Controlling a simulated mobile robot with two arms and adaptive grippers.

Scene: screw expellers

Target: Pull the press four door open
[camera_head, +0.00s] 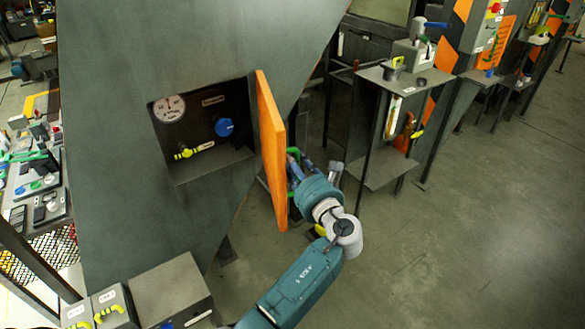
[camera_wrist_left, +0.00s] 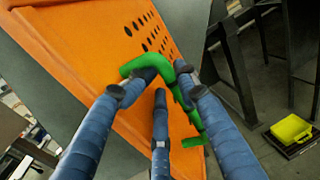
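The orange press door (camera_head: 271,150) stands swung outward, about square to the dark green panel, to the right of the recess (camera_head: 205,130) that it uncovers. A green handle (camera_wrist_left: 140,65) is on the door's outer face, and the orange door (camera_wrist_left: 95,50) fills much of the left wrist view. My left gripper (camera_head: 293,168) is on that outer side, right of the door. In the left wrist view its blue fingers (camera_wrist_left: 166,80) bend in around the handle and appear shut on it; exact contact is partly hidden. My right gripper is not in view.
The recess holds a round gauge (camera_head: 169,108), a blue knob (camera_head: 224,127) and a yellow-handled valve (camera_head: 193,151). A metal stand (camera_head: 385,165) is right of my left gripper. Grey boxes (camera_head: 160,292) sit at the lower left. Floor at the right is clear.

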